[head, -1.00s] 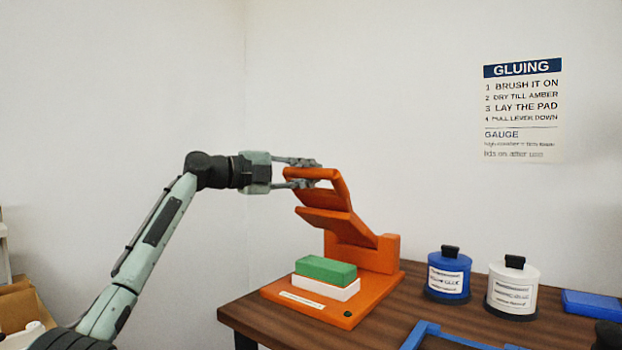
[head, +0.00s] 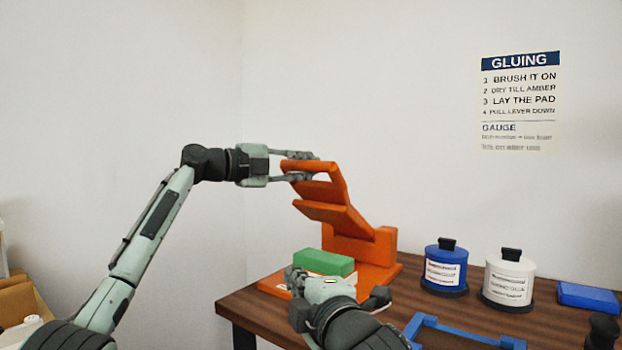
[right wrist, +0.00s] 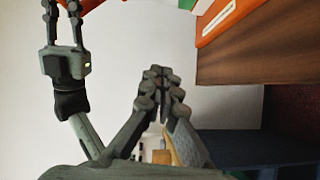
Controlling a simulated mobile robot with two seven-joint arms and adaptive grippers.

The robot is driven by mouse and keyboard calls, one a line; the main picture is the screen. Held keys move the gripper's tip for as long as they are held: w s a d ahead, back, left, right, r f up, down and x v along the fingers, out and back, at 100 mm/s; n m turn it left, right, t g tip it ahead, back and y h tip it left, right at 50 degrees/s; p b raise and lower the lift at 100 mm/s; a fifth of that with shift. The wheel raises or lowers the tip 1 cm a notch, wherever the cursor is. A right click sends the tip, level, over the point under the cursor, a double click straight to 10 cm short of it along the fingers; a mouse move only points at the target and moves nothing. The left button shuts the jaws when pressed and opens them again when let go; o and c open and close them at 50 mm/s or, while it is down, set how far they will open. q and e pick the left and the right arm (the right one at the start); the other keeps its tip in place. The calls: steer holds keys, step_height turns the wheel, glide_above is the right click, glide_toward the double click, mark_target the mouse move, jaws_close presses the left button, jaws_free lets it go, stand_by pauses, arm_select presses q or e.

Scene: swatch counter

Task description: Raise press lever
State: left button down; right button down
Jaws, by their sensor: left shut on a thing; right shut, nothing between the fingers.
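The orange press stands on the wooden table with its lever (head: 321,190) raised and tilted up to the left. My left gripper (head: 302,169) is shut on the lever's upper end, at the handle bar. A green pad (head: 324,263) lies on the press base (head: 273,284), partly hidden by my right gripper. My right gripper (head: 292,278) is in front of the base's near left side. In the right wrist view its fingers (right wrist: 158,78) are closed together with nothing between them. The left gripper also shows there at the upper left (right wrist: 63,12).
A blue pot (head: 445,270) and a white pot (head: 509,280) stand right of the press. A blue block (head: 588,297) lies farther right, and a blue frame (head: 464,332) lies at the front. A gluing sign (head: 519,100) hangs on the wall.

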arm_select(q)
steer(key=shift+a+r, duration=0.15)
steer(key=shift+r, duration=0.15)
arm_select(e)
step_height(320, 180, up, 11)
steer(key=d+n+t+h, duration=0.2)
steer(key=t+h, duration=0.1)
steer(key=t, duration=0.1)
glide_toward(308, 170)
steer(key=w+a, duration=0.3)
steer(key=shift+w+d+r, duration=0.2)
steer(key=shift+w+d, duration=0.2)
steer(key=shift+w, duration=0.2)
steer(key=shift+w+d+r, duration=0.2)
steer(key=shift+w+d, duration=0.2)
steer(key=shift+w, duration=0.2)
steer(key=shift+w+d+r, duration=0.1)
steer(key=shift+w+d, duration=0.1)
steer(key=shift+w, duration=0.1)
steer(key=shift+r, duration=0.1)
